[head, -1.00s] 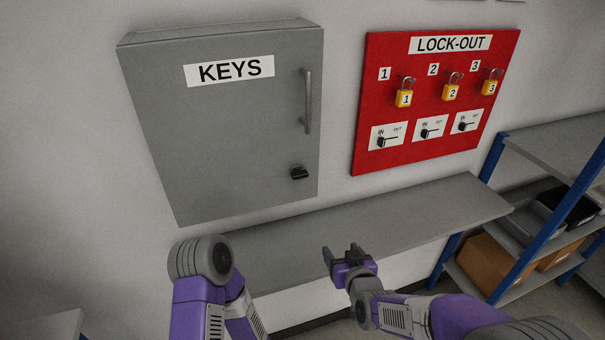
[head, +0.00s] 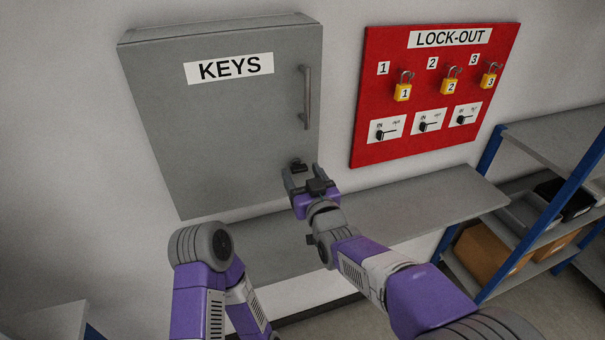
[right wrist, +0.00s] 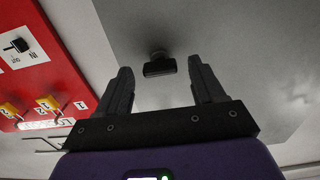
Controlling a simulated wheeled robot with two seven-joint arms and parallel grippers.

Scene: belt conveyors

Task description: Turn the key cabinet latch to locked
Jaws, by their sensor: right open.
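The grey key cabinet (head: 225,130) hangs on the wall, its door shut, with a KEYS label. Its small black latch (head: 299,163) is at the door's lower right, partly hidden behind my right gripper (head: 300,177). In the right wrist view the latch (right wrist: 160,65) is a dark bar on a short stem, crosswise between and beyond the fingertips. My right gripper (right wrist: 165,80) is open and empty, with a finger to each side of the latch, apparently not touching it. My left arm shows at the lower left; its gripper is out of view.
A vertical door handle (head: 306,97) stands out above the latch. The red lock-out board (head: 400,150) with yellow padlocks is to the right. A grey wall shelf (head: 430,207) runs below the cabinet. Blue-framed shelving (head: 483,215) stands at the far right.

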